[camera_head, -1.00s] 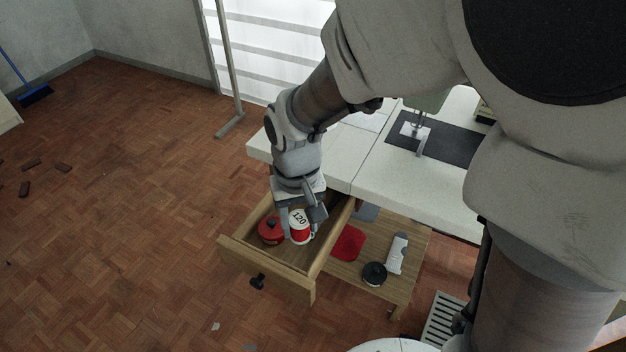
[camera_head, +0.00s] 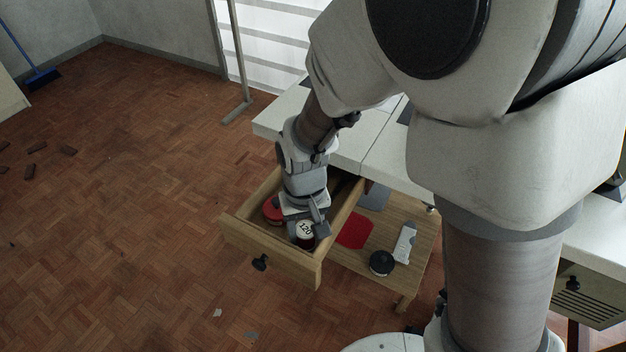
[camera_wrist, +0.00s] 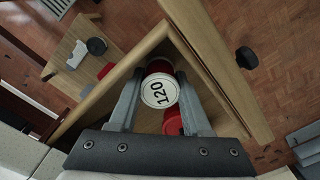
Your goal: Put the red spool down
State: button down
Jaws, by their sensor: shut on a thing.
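The red spool (camera_wrist: 159,90) has a white end marked "120". It is between the two fingers of my gripper (camera_wrist: 158,98), which is shut on it. In the head view the spool (camera_head: 305,230) shows its white end just below my gripper (camera_head: 306,222), inside the open drawer (camera_head: 270,243). Whether the spool touches the drawer floor I cannot tell. The drawer's wooden walls also frame the spool in the wrist view.
Another red round object (camera_head: 272,209) lies in the drawer, left of my gripper. A wooden shelf (camera_head: 385,228) beside the drawer holds a red cloth-like piece (camera_head: 354,231), a black round item (camera_head: 382,263) and a pale tool (camera_head: 405,243). The drawer's front wall stands close by.

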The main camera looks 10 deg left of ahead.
jog(key=shift+f, duration=0.1)
jog(key=shift+f, duration=0.15)
jog(key=c, duration=0.6)
grip_release()
notch_tip(320, 180, up, 13)
jog(key=p, duration=0.5)
jog(key=shift+s+d+r+m+t, duration=0.7)
jog(key=shift+s+d+r+t, duration=0.35)
jog(key=shift+d+r, duration=1.85)
jog(key=shift+s+d+r+m+t, duration=0.95)
jog(key=shift+d+r, duration=1)
jog(key=shift+d, duration=1.85)
jog(key=shift+s+d+r+m+t, duration=0.45)
jog(key=shift+s+d+r+t, duration=0.6)
jog(key=shift+d+r, duration=1.85)
